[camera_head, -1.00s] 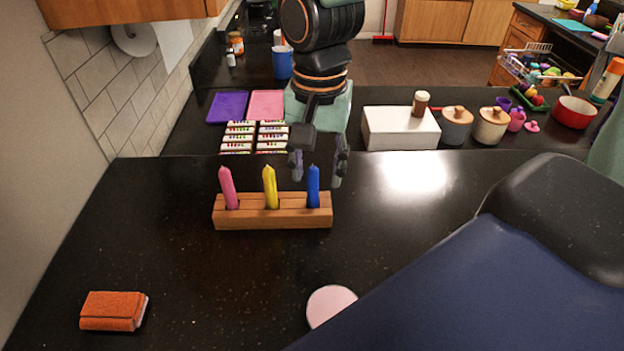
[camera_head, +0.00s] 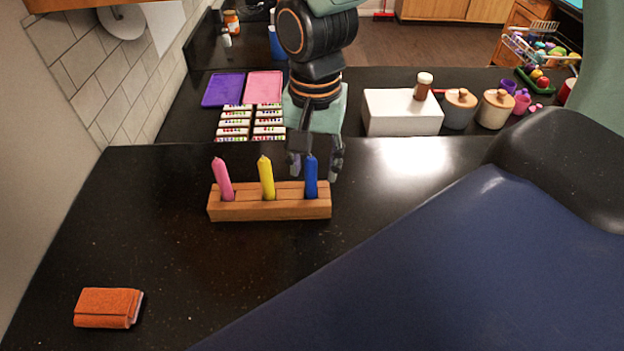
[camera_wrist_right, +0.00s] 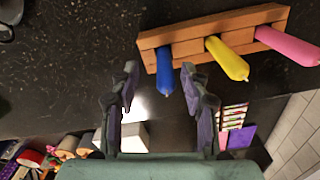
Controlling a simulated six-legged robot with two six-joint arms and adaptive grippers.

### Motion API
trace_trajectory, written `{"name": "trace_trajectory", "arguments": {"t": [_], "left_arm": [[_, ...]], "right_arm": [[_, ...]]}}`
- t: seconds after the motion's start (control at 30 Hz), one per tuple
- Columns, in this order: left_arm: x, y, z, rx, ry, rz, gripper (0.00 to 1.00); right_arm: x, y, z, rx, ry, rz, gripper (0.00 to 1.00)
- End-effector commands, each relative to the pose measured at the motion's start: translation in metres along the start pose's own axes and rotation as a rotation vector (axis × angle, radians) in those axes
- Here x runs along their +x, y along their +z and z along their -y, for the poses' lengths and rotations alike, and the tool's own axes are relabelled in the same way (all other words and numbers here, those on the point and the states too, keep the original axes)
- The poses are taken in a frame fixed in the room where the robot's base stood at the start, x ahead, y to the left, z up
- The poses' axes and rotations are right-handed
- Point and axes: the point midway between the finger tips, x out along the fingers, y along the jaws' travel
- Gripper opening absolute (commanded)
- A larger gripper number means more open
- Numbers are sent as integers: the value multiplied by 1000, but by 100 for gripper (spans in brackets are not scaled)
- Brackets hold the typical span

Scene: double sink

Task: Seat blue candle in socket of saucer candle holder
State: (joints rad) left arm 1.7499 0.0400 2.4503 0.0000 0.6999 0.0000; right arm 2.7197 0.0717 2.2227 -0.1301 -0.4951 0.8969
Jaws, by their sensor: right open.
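The blue candle (camera_head: 311,178) stands upright in the right end of a wooden block (camera_head: 240,209), beside a yellow candle (camera_head: 266,178) and a pink candle (camera_head: 223,180). My right gripper (camera_head: 315,172) is open, pointing down, with its fingers at either side of the blue candle's upper part. In the right wrist view the blue candle (camera_wrist_right: 165,75) shows between the open fingertips (camera_wrist_right: 160,75), nearer the left one; I cannot tell whether they touch it. No saucer candle holder can be made out now. My left gripper is not in view.
A large dark blue shape covers the lower right. Behind are a white box (camera_head: 402,112), lidded jars (camera_head: 459,108) and trays (camera_head: 222,90). The counter left of the wooden block is clear.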

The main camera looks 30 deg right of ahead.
Motion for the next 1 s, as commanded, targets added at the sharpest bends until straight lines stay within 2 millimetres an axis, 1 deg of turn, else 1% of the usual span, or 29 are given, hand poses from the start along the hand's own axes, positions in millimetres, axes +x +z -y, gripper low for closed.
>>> {"name": "trace_trajectory", "arguments": {"t": [0.03,0.2,0.3,0.57,0.67,1.0], "left_arm": [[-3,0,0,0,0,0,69],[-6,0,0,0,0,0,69],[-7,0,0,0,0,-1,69],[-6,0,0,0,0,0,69],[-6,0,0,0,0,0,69],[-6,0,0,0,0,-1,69]], "right_arm": [[6,0,1,0,4,3,46],[27,-2,3,0,3,3,46],[34,-2,3,1,1,2,46],[37,-4,4,1,-1,0,46],[37,-4,4,1,-1,0,39],[36,-4,4,1,-1,0,10]]}}
